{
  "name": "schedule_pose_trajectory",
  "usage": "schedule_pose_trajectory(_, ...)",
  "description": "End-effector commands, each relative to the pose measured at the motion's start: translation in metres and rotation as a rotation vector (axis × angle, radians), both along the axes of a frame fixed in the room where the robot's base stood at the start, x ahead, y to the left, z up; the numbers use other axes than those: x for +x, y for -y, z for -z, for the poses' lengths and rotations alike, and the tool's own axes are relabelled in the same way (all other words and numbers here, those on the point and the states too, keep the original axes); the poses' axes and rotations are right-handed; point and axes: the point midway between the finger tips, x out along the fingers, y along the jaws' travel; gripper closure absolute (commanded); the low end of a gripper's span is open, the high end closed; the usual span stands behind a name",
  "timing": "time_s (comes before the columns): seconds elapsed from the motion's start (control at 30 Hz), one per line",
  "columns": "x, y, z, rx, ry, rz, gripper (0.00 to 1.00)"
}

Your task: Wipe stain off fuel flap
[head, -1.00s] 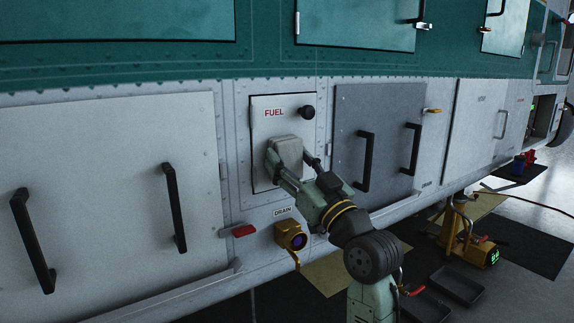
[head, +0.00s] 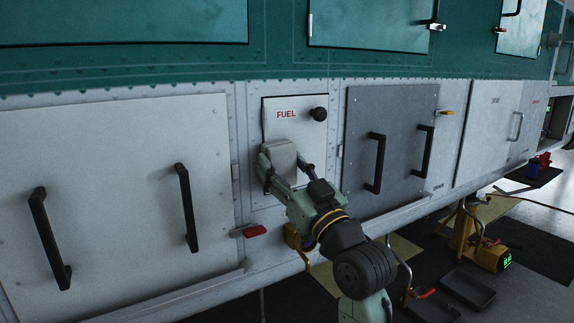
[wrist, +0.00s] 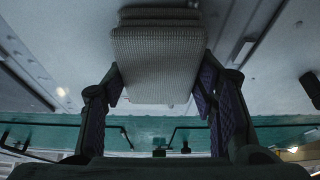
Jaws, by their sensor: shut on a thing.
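The white fuel flap (head: 305,140) is shut in the side panel of the aircraft, with a red FUEL label and a round black knob (head: 319,114) near its top right. My gripper (head: 281,172) is shut on a grey ribbed wiping pad (head: 280,156), in front of the flap's lower left. The pad also shows between the fingers in the wrist view (wrist: 157,62). I cannot tell whether it touches the flap. I see no stain on the bare part of the flap; the pad and gripper hide some of its lower part.
Black handles (head: 187,208) stick out from the large left panel, and more (head: 376,163) from the grey panel on the right. A red tab (head: 255,231) is below left of the flap. A yellow jack (head: 462,235) and dark trays (head: 478,289) are at the lower right.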

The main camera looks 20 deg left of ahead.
Motion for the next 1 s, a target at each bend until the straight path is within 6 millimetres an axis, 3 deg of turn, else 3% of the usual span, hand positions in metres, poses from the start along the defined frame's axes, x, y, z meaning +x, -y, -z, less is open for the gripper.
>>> schedule_pose_trajectory(0.5, -0.03, 0.042, 0.0, 0.002, 0.001, 0.005, 0.7)
schedule_pose_trajectory(1.0, -0.035, 0.049, 0.0, 0.003, 0.003, 0.007, 0.7)
